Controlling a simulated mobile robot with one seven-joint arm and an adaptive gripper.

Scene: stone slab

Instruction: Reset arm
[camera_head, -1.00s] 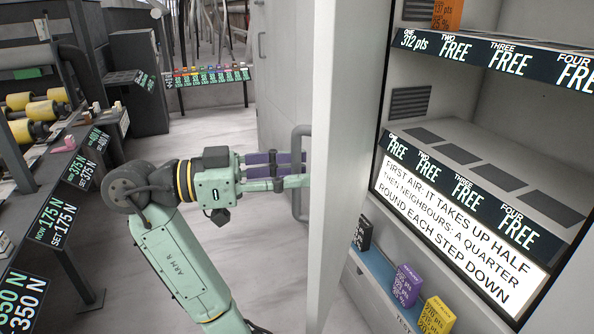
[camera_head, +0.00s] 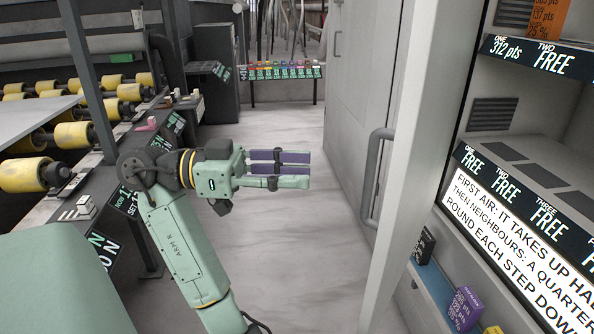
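My gripper (camera_head: 309,168) is in the middle of the view, at the end of my green arm, pointing right. Its two purple-padded fingers are parallel with a narrow gap between them, and nothing shows between them. It is in free air over the floor, left of the grey door handle (camera_head: 375,175) and apart from it. The cabinet door (camera_head: 400,150) stands open at the right, its edge toward me.
The shelf cabinet (camera_head: 530,140) with labelled slots stands at the right, with a purple box (camera_head: 465,308) and a black box (camera_head: 424,245) low down. Yellow rollers (camera_head: 60,133) and a bench with signs line the left. The grey floor (camera_head: 290,270) between is clear.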

